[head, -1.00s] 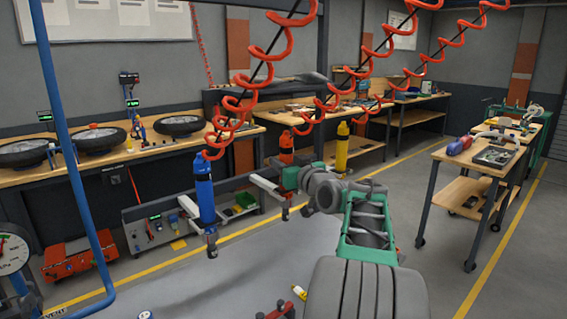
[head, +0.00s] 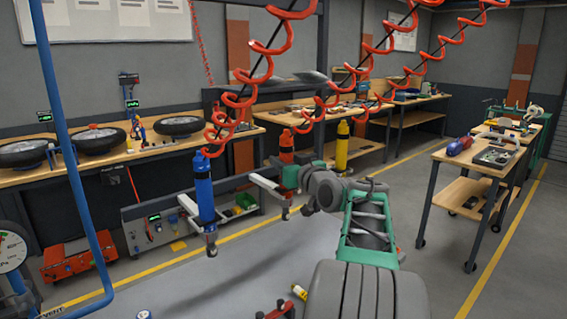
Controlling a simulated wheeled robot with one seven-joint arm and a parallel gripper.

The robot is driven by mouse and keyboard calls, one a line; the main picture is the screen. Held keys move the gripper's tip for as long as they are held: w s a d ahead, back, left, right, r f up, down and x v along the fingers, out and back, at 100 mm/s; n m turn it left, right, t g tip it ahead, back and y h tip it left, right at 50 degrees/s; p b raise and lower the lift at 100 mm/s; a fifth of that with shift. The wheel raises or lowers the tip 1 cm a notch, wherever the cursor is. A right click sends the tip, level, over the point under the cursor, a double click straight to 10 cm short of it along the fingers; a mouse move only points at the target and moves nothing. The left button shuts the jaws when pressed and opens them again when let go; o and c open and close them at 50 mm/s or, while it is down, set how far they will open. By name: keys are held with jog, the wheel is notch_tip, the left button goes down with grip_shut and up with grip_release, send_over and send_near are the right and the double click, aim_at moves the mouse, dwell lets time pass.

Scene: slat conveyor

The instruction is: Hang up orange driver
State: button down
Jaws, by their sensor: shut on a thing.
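The orange driver (head: 286,150) hangs upright on a red coiled hose in the middle of the head view. My gripper (head: 291,177) is shut on its body from the right, and its fingers hide part of it. The driver's lower tip shows below the gripper. A pale holder arm (head: 266,185) reaches toward the driver from the left. I cannot tell whether the two touch. The blue driver (head: 204,190) stands upright at another pale holder arm (head: 187,205) on the left. The yellow driver (head: 342,150) hangs behind and to the right of my gripper.
Red coiled hoses (head: 265,70) slant down across the upper middle. A blue pipe (head: 75,175) rises at the left. A workbench (head: 60,178) with wheels runs along the back. A tool cart (head: 470,165) stands at the right.

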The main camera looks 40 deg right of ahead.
jog(key=shift+f+b, duration=0.2)
jog(key=shift+b, duration=0.2)
dwell(0.6)
jog(key=c, duration=1.1)
grip_release()
jog(key=shift+o, duration=0.9)
jog(key=shift+f, duration=0.2)
jog(key=s+a+b, duration=0.1)
jog(key=s+b, duration=0.1)
jog(key=s, duration=0.5)
jog(key=shift+s+a+r, duration=0.15)
jog(key=shift+s+r, duration=0.05)
jog(key=shift+s, duration=0.2)
